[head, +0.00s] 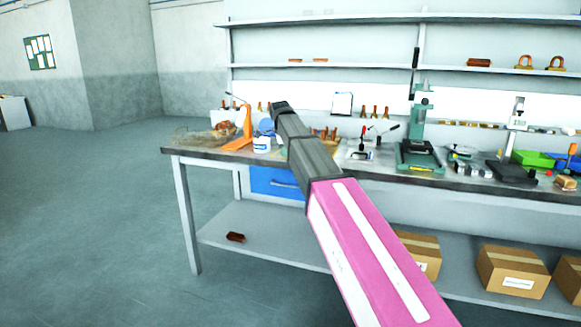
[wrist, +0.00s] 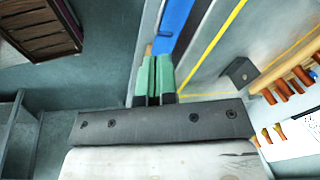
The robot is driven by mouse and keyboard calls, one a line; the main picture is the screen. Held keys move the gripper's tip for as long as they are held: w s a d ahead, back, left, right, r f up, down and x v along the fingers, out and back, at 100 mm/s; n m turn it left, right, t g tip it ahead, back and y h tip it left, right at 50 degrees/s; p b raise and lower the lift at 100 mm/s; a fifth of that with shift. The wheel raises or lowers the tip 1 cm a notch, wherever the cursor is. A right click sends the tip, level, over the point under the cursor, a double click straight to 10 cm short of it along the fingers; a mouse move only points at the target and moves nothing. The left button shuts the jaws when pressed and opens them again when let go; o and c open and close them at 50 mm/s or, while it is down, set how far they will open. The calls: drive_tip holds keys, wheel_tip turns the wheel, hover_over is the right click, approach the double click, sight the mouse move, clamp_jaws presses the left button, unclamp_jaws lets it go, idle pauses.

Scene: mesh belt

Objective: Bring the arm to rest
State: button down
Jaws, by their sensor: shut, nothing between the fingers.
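My pink and dark grey arm (head: 365,245) reaches from the bottom of the head view up and left over the workbench (head: 190,155). My gripper (wrist: 153,78) shows in the wrist view with its two green-tipped fingers together and nothing between them. In the head view the fingers cannot be made out; the far end of the arm appears in front of the bench's left half. Whether the arm touches anything there cannot be told.
On the bench stand an orange stand (head: 242,132), a white tub (head: 262,145) and a green press (head: 420,135). Cardboard boxes (head: 512,272) and a brown object (head: 235,237) are on the lower shelf. The floor to the left (head: 90,220) is clear.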

drive_tip(key=s+d+f+n+g, duration=0.1)
drive_tip(key=s+d+f+n, duration=0.4)
drive_tip(key=f, duration=0.5)
drive_tip(key=s+d+f+n, duration=0.2)
drive_tip(key=s+d+f, duration=0.5)
drive_tip(key=f, duration=0.4)
drive_tip(key=s+d+f+n+g, duration=0.1)
drive_tip(key=s+d+f+n, duration=0.3)
drive_tip(key=s+f, duration=0.45)
drive_tip(key=s+d+f+n+y, duration=0.1)
drive_tip(key=s+d+f+n, duration=0.4)
drive_tip(key=s+f, duration=0.5)
drive_tip(key=shift+s+f+g, duration=0.2)
drive_tip(key=shift+s+g, duration=0.2)
drive_tip(key=shift+s, duration=0.1)
